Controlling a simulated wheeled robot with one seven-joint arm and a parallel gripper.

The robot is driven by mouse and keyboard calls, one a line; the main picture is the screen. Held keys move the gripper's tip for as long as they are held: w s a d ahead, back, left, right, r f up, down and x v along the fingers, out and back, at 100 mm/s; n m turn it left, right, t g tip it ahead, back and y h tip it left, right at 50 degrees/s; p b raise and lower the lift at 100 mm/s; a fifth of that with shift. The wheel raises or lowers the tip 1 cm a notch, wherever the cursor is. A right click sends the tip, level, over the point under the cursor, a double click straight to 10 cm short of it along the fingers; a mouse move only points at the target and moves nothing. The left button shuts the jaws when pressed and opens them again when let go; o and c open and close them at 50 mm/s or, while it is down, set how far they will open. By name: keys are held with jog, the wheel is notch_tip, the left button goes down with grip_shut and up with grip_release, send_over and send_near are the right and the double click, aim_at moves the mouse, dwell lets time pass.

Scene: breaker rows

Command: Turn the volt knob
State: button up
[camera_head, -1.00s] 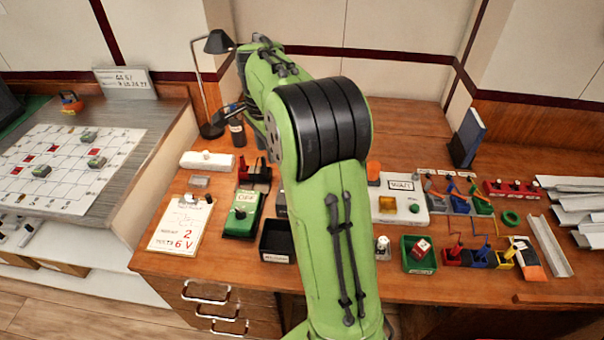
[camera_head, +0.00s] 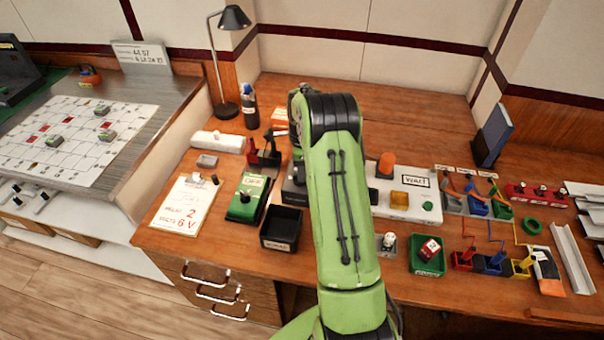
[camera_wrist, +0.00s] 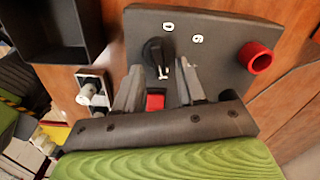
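The volt knob (camera_wrist: 155,52) is a black round knob on a dark grey box in the wrist view. A pale pointer mark shows at its lower right. White figures, which look like 0 and 6, lie above and right of it. My gripper (camera_wrist: 161,76) is open, with its two grey fingers apart and nothing held between them. The fingertips are just below the knob in the picture; I cannot tell whether they touch it. In the head view the dark grey box (camera_head: 294,192) is partly hidden behind my arm, and my gripper is hidden there.
A red block (camera_wrist: 155,102) shows between the fingers, and a red ring-shaped terminal (camera_wrist: 256,56) is on the box's right. A black bin (camera_head: 281,229) and green device (camera_head: 248,199) stand left of my arm. A card (camera_head: 186,206) reads 2 and 6 V.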

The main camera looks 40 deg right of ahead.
jog(key=shift+f, duration=0.85)
jog(key=shift+c, duration=0.3)
grip_shut()
jog(key=shift+r, duration=0.1)
